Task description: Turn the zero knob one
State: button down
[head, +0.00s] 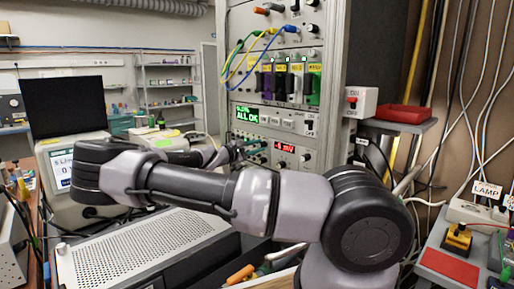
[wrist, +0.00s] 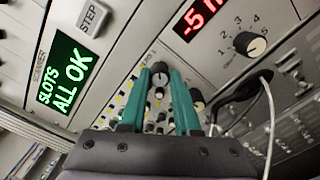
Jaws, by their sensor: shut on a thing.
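My gripper (wrist: 160,80) has two green fingers reaching up to the instrument panel in the wrist view. Their tips are shut on a small dark round knob (wrist: 160,70). Its label is not readable, so I cannot confirm from print that it is zero knob one. In the head view my gripper (head: 262,148) is at the rack front, left of the red display (head: 285,147); the held knob cannot be made out there. The red display also shows in the wrist view (wrist: 197,14), with a reading that starts with -5.
A larger numbered knob (wrist: 250,44) sits right of the fingers, with a white cable (wrist: 268,105) beyond it. Several small knobs lie between the fingers. A green screen (wrist: 66,75) reads "SLOTS ALL OK". A perforated metal box (head: 150,245) stands below my arm.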

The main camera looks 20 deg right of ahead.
jog(key=shift+m, duration=1.1)
jog(key=c, duration=0.6)
grip_release()
jog(key=shift+a, duration=0.15)
jog(key=v, duration=1)
jog(key=shift+s+a, duration=0.15)
jog(key=shift+a, duration=0.1)
jog(key=shift+d+f, duration=0.1)
